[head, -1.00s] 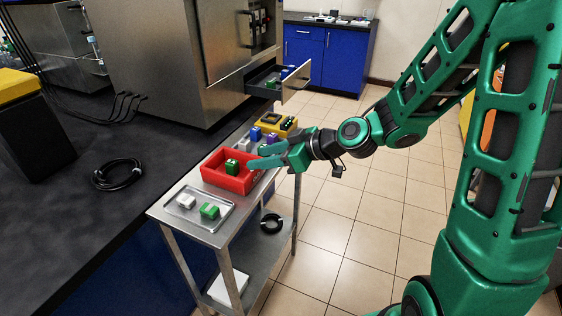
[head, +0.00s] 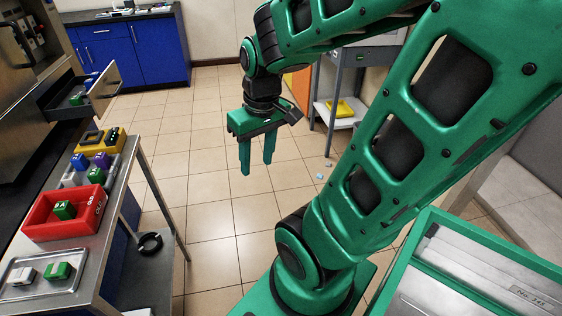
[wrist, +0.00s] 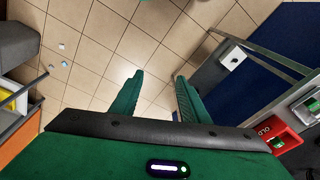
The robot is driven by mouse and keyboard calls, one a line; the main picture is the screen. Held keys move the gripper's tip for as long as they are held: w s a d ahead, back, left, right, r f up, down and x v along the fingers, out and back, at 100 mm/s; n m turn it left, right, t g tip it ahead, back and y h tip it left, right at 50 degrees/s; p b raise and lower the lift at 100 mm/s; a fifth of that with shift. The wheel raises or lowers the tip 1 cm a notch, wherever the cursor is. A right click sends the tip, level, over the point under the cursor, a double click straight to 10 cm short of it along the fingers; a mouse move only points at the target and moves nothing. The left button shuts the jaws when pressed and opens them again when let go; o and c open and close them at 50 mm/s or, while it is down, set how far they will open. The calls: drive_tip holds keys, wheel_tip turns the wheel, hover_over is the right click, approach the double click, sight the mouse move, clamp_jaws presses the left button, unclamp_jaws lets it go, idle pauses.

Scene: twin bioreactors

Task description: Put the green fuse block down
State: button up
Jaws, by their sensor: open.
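A green fuse block (head: 64,210) sits in the red bin (head: 55,231) on the steel cart, and it also shows in the wrist view (wrist: 278,143). A second green block (head: 58,271) lies beside a white block (head: 23,275) in the metal tray (head: 72,292) in front of the bin. My gripper (head: 257,166) is open and empty, pointing down over the tiled floor, well to the right of the cart. Its two fingers show apart in the wrist view (wrist: 160,77), with nothing between them.
Behind the bin, a grey holder (head: 72,181) carries blocks, including a purple one (head: 102,160), near a yellow-and-black device (head: 90,143). A drawer (head: 70,108) stands open at the far left. A black ring (head: 150,243) lies on the cart's lower shelf. The central floor is largely clear.

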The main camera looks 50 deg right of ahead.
drive_tip(key=s+d+r+m+g, duration=0.1)
drive_tip(key=s+m, duration=0.3)
drive_tip(key=s, duration=0.3)
drive_tip(key=shift+s+d+r+g, duration=0.3)
drive_tip(key=shift+d+r, duration=0.05)
drive_tip(key=shift+r, duration=0.05)
